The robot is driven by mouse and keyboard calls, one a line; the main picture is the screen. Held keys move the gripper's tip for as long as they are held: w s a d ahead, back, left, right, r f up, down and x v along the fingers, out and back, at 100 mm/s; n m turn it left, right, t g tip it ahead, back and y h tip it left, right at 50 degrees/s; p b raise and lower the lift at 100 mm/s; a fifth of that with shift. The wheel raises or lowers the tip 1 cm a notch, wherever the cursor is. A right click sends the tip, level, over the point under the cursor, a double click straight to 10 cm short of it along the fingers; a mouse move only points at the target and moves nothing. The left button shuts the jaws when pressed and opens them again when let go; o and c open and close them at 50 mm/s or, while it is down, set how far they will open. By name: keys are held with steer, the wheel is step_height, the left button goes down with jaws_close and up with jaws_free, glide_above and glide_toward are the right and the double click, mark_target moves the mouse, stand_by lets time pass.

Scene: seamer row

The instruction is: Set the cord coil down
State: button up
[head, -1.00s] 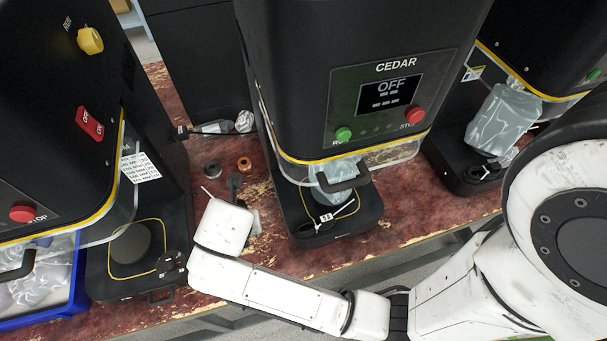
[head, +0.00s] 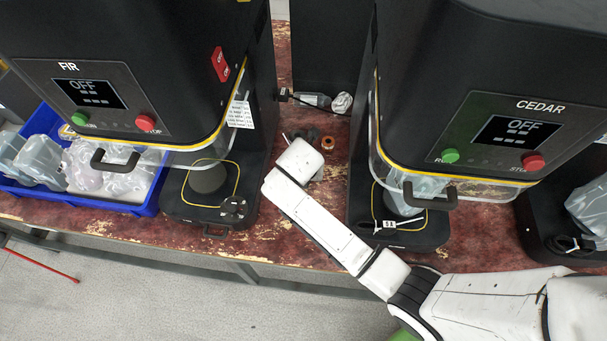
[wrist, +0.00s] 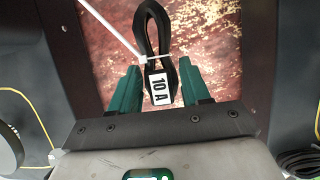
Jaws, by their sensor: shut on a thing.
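The cord coil (wrist: 147,35) is a black looped cord with a white tie around its middle and a white tag reading "10 A". In the wrist view it stands between the green fingers of my gripper (wrist: 153,92), which is shut on it. The worn red bench (wrist: 215,50) lies beyond the coil; I cannot tell whether the coil touches it. In the head view my white wrist (head: 300,160) is over the bench between the FIR and CEDAR machines and mostly hides the fingers and coil.
The FIR machine (head: 110,45) stands left and the CEDAR machine (head: 450,70) right, both displays reading OFF. An orange ring (head: 328,142) lies behind my wrist. A blue bin (head: 150,207) of bagged items is at far left.

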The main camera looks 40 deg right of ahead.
steer(key=w+f, duration=0.1)
steer(key=w+d+f, duration=0.1)
steer(key=f, duration=0.1)
steer(key=shift+w+d, duration=0.15)
steer(key=shift+w+d+f+b, duration=0.1)
steer(key=shift+f+b, duration=0.25)
steer(key=shift+f, duration=1.4)
steer(key=o, duration=1.2)
